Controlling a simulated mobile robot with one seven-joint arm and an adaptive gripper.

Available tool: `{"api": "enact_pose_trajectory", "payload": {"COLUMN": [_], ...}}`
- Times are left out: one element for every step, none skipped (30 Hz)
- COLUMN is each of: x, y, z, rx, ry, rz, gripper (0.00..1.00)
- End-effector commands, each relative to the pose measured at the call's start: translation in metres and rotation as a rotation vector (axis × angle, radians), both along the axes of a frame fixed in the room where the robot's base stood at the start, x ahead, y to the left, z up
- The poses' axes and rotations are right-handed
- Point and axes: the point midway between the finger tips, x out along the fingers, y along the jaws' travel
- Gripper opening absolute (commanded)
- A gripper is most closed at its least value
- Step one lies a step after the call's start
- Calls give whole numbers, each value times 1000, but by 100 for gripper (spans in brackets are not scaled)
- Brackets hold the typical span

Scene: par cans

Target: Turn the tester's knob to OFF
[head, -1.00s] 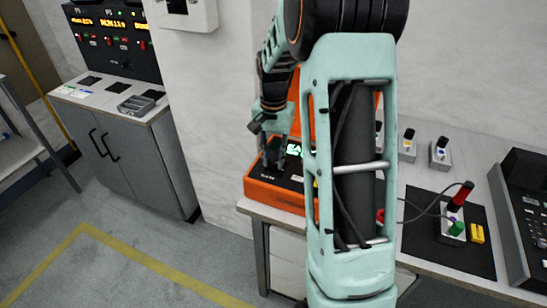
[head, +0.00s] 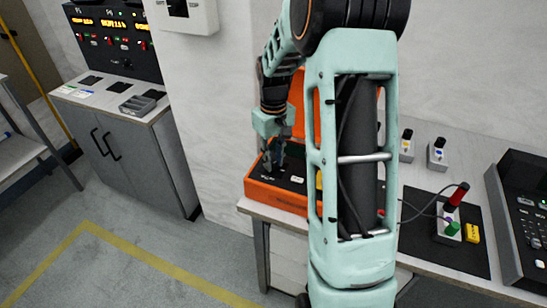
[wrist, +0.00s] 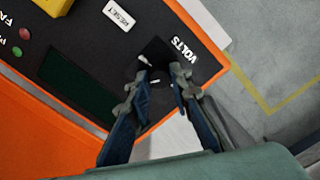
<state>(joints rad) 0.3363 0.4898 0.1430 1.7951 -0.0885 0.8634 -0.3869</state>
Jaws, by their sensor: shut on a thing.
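The tester is an orange case (head: 275,197) with a dark panel, at the left end of the bench in the head view. In the wrist view its dark panel (wrist: 170,20) carries the word VOLTS, a white RESET label and a dark, blank display (wrist: 78,88). My gripper (wrist: 163,72) reaches down to the panel beside VOLTS and is shut on the black knob (wrist: 157,77). The fingers hide most of the knob, and I cannot read its setting. In the head view my gripper (head: 274,163) is above the tester's panel.
A yellow part (wrist: 126,6), a red lamp (wrist: 25,33) and a green lamp (wrist: 16,50) are on the panel. A black mat (head: 465,258) with a probe lies to the right, beside a dark console (head: 525,210). My arm hides the bench's middle.

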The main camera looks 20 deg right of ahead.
Motion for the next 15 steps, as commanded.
{"api": "enact_pose_trajectory", "payload": {"x": [1,1,1,1,1,1,1,1,1,1,1,1,1,1,1], "y": [0,0,0,0,0,0,0,0,0,0,0,-1,-1,0,0], "z": [2,2,2,2,2,2,2,2,2,2,2,2,2,2,3], "rx": [0,0,0,0,1,1,1,1,0,0,0,0,0,0,1], "ry": [-2,-2,-2,-2,-2,-2,-2,-3,-3,-3,-3,-2,-2,-2,-2], "rz": [45,73,111,139,167,205,234,263,301,330,359,396,424,452,491], "gripper": [0,0,0,0,0,0,0,0,0,0,0,0,0,0,0]}}
